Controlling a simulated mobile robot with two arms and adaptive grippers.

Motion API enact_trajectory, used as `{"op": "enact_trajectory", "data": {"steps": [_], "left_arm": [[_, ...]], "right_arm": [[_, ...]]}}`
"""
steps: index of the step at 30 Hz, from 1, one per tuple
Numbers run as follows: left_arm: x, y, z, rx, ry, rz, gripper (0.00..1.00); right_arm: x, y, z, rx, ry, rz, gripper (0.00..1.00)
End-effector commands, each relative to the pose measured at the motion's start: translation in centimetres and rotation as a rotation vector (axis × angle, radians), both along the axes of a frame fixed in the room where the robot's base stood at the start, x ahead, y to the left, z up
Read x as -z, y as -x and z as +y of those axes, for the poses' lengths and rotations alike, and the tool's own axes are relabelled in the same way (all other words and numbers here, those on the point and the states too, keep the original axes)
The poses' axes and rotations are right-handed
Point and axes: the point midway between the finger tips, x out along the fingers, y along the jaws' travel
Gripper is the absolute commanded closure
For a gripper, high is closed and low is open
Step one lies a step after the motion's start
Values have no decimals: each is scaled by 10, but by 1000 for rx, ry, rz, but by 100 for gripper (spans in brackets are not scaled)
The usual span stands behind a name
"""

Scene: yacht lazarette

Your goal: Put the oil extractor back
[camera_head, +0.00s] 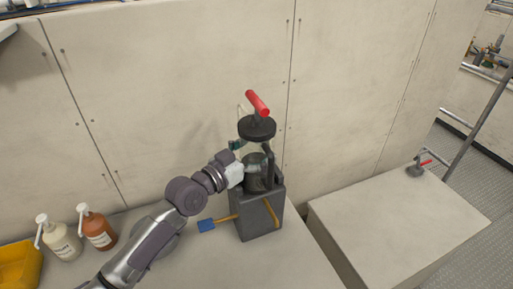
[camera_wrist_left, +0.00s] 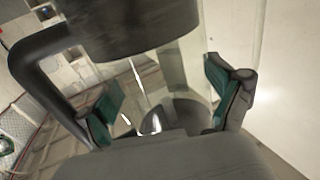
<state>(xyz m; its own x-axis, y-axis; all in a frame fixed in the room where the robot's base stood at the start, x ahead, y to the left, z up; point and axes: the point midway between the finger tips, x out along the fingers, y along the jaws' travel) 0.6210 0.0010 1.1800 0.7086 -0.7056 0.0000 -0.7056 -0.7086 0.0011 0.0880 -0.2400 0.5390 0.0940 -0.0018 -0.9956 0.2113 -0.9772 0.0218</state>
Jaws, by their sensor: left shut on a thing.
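The oil extractor (camera_head: 257,128) stands upright in the head view, with a red T-handle, a dark round top, a clear body and a black side handle. Its lower part is at the open top of a dark grey box holder (camera_head: 258,218); I cannot tell how deep it sits. My left gripper (camera_head: 238,155) reaches in from the left and is shut on the extractor. In the left wrist view its green-padded fingers (camera_wrist_left: 165,108) are on both sides of the extractor's clear body (camera_wrist_left: 178,72), below the dark top. My right gripper is not in view.
A blue-ended tool with a yellow handle (camera_head: 207,225) lies left of the holder. A small red-handled item (camera_head: 416,170) is on the right bench (camera_head: 395,225), otherwise clear. A wall rises behind.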

Motion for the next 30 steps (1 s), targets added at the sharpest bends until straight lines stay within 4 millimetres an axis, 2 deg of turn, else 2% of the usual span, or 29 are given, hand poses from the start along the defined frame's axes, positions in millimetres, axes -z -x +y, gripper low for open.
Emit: {"op": "enact_trajectory", "data": {"steps": [10,11,12,24,30], "left_arm": [[1,0,0,0,4,-6,78],[3,0,0,1,-1,-1,3],[3,0,0,1,-1,-1,0],[-3,0,0,1,0,0,0],[4,25,24,1,-4,-1,0]], "right_arm": [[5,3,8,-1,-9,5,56],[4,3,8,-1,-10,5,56],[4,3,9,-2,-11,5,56],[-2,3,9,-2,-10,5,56],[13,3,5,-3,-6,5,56]]}}
